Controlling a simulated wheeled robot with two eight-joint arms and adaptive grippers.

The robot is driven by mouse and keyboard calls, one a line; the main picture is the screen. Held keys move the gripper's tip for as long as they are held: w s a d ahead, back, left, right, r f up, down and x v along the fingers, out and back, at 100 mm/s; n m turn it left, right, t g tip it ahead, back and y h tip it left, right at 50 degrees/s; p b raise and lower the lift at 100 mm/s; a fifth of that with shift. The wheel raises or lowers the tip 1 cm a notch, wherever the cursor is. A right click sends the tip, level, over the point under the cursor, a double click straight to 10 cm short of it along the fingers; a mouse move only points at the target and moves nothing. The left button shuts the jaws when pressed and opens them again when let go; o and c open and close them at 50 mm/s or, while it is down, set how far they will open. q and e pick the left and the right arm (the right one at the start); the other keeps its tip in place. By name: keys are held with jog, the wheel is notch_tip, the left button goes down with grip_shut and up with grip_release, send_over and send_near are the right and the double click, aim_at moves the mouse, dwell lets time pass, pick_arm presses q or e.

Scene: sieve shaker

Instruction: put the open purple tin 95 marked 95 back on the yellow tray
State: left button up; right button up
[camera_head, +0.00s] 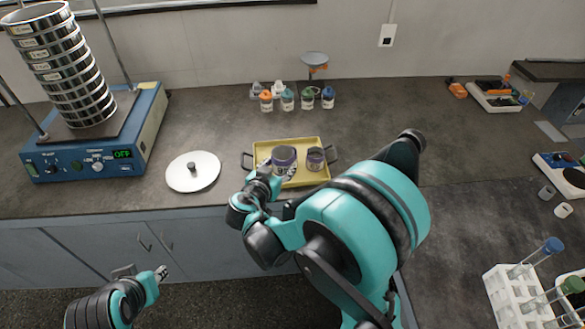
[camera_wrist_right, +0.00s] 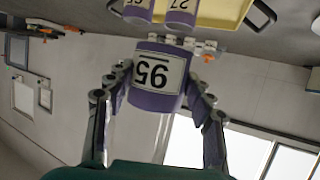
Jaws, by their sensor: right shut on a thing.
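The purple tin 95 (camera_wrist_right: 155,75) is held between the fingers of my right gripper (camera_head: 270,180); its label reads 95 upside down in the right wrist view. In the head view the purple tin at the tray's left (camera_head: 283,156) seems to be the held one, partly overlapping what is behind it. The yellow tray (camera_head: 318,177) lies on the counter, and its edge shows in the right wrist view (camera_wrist_right: 228,14). Two purple tins show there, one marked 27 (camera_wrist_right: 181,12). I cannot tell the gap between tin 95 and the tray. My left gripper (camera_head: 160,272) is low, away from the counter.
A white disc (camera_head: 193,171) lies left of the tray. The blue sieve shaker (camera_head: 140,130) with its sieve stack (camera_head: 65,70) stands farther left. Several small bottles (camera_head: 288,99) stand behind the tray. A test-tube rack (camera_head: 515,300) is at right.

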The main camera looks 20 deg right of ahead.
notch_tip(320, 180, down, 4)
jog(key=s+a+r, duration=0.1)
jog(key=a, duration=0.2)
jog(key=shift+n+y, duration=0.3)
jog(key=w+d+f+b, duration=0.1)
jog(key=w+f, duration=0.1)
jog(key=w, duration=0.1)
jog(key=w+d+f+b, duration=0.1)
jog(key=w+f+b, duration=0.1)
jog(key=w, duration=0.1)
jog(key=w+d+f+b, duration=0.1)
jog(key=w+f, duration=0.1)
jog(key=w, duration=0.2)
jog(key=shift+f+b, duration=0.4)
notch_tip(320, 180, down, 4)
jog(key=shift+f+b, duration=0.1)
jog(key=shift+b, duration=1.05)
jog(key=shift+t, duration=0.3)
jog(key=o, duration=1.5)
